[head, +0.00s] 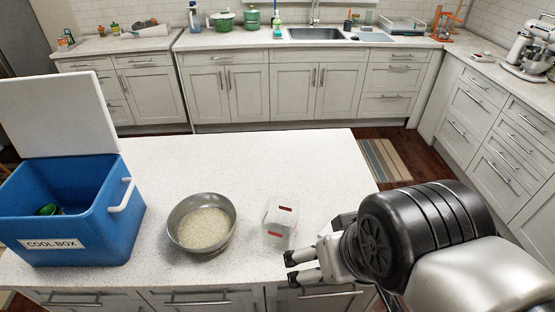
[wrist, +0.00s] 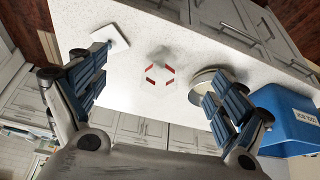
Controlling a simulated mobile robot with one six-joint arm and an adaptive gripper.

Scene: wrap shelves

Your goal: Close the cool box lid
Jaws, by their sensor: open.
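The blue cool box (head: 112,222) stands on the left end of the island counter in the head view. Its white lid (head: 58,115) stands open and upright at the back. Something green lies inside the box. My gripper (head: 291,268) is open and empty, at the right of the counter's front edge, well to the right of the box. In the wrist view my gripper's two blue-padded fingers (wrist: 155,100) are spread wide, and part of the cool box (wrist: 288,122) shows at the right edge. The lid is not clearly seen there.
A grey bowl of rice-like grains (head: 204,224) and a white block with red marks (head: 279,222) stand on the counter (head: 240,155) between box and gripper. The wrist view shows a flat white square (wrist: 110,42). The counter behind the bowl is clear.

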